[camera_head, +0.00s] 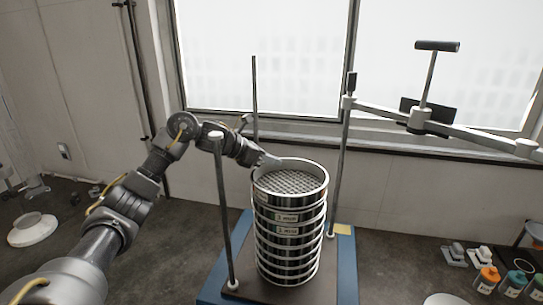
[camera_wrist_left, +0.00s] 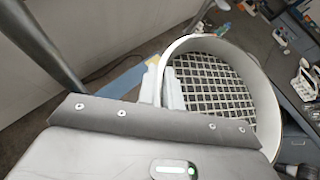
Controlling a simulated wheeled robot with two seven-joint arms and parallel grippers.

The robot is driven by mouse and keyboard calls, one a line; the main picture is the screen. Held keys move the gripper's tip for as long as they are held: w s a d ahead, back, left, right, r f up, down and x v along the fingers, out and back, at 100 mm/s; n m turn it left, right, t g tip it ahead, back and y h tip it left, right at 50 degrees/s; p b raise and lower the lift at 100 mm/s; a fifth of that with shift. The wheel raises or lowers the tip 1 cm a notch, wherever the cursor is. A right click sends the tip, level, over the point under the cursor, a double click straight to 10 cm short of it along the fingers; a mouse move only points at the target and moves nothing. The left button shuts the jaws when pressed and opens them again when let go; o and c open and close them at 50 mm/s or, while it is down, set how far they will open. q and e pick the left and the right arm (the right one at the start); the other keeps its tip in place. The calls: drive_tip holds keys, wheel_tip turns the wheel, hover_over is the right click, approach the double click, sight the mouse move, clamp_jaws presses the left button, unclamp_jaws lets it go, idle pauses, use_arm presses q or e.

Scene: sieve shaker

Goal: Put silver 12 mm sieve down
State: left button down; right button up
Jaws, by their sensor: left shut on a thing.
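The silver 12 mm sieve (camera_head: 292,176), a round ring with a coarse mesh, is at the top of a stack of silver sieves (camera_head: 289,240) in the head view. I cannot tell whether it rests fully on the sieve below. My left gripper (camera_head: 268,161) is shut on its rim at the back left. The left wrist view shows the sieve (camera_wrist_left: 265,95) level with its mesh, and the left gripper (camera_wrist_left: 163,88) at its near wall. My right gripper is not in view.
The stack stands on a blue-edged shaker base (camera_head: 347,270) between upright rods (camera_head: 222,215). A clamp bar with a handle (camera_head: 437,46) is swung to the right. Bottles (camera_head: 487,278) stand at the lower right. A white dish (camera_head: 33,229) lies at the left.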

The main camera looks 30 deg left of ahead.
use_arm(q)
drive_tip(key=shift+d, duration=0.1)
drive_tip(key=shift+f, duration=0.15)
drive_tip(key=c, duration=1.6)
unclamp_jaws()
drive_tip(key=shift+o, duration=0.2)
